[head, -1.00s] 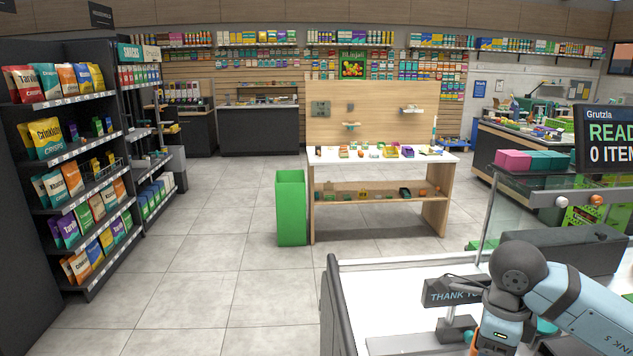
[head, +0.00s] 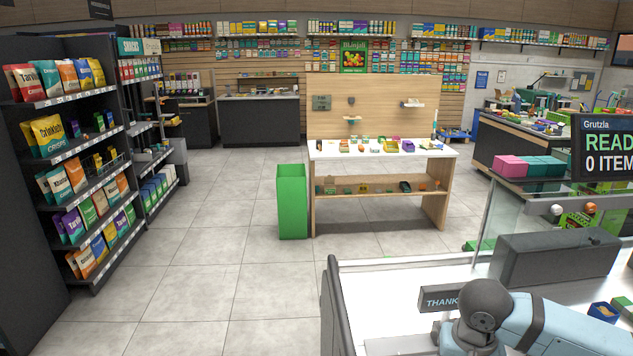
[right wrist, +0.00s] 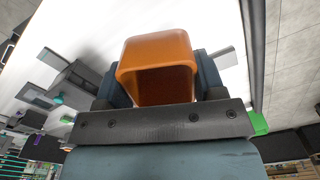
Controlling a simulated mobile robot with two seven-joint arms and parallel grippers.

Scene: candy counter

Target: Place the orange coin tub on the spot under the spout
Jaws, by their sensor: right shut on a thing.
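The orange coin tub (right wrist: 157,62) is in the right wrist view, with its open mouth facing the camera. My right gripper (right wrist: 160,80) is shut on it, with dark fingers on either side of its walls. The tub is over or close to the white counter surface; the gap cannot be judged. In the head view the end of my right arm is at the bottom edge, and its gripper and the tub are out of frame. I cannot make out the spout or the spot under it. My left gripper is in neither view.
The white checkout counter (head: 375,290) carries a dark "THANK" sign (head: 440,299), a long grey box (head: 556,259) and a small blue container (head: 603,312). A grey device (right wrist: 68,78) stands left of the tub in the right wrist view. A green bin (head: 292,203) stands beyond.

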